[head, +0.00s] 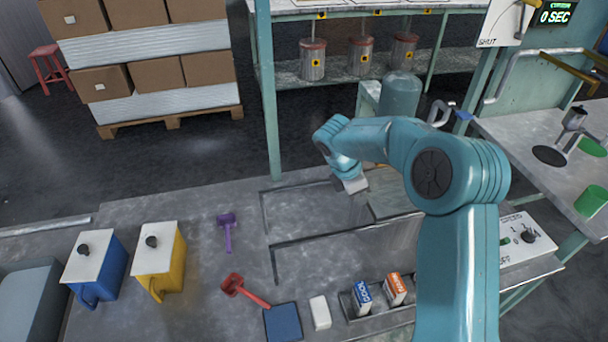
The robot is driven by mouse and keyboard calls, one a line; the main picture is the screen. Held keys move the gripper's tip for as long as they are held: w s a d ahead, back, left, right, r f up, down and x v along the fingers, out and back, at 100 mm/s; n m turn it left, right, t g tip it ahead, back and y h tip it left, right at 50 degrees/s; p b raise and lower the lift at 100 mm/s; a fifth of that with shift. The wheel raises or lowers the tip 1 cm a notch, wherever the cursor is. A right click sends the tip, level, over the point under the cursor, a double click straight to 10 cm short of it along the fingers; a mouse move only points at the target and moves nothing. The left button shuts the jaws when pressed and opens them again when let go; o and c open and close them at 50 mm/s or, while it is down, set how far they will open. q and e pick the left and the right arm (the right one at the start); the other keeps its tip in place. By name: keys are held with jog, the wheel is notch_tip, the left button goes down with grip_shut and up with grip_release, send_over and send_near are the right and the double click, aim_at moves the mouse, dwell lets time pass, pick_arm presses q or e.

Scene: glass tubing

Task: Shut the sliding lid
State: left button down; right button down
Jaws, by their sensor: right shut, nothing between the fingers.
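The sliding lid, as far as I can tell, is the flat grey-green panel (392,203) at the right part of a recess edged by dark rails (330,236). My arm hides its right part. The left part of the recess shows as bare grey surface. My right gripper (356,207) points down by the panel's left edge, shut and empty. I cannot tell whether it touches the panel. My left gripper is out of view.
In front are a blue pad (283,323), a white block (320,312) and small cartons (362,294). A green post (268,110) rises behind.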

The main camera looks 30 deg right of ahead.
jog(key=p+v, duration=0.1)
jog(key=v, duration=1.5)
jog(key=shift+f, duration=0.1)
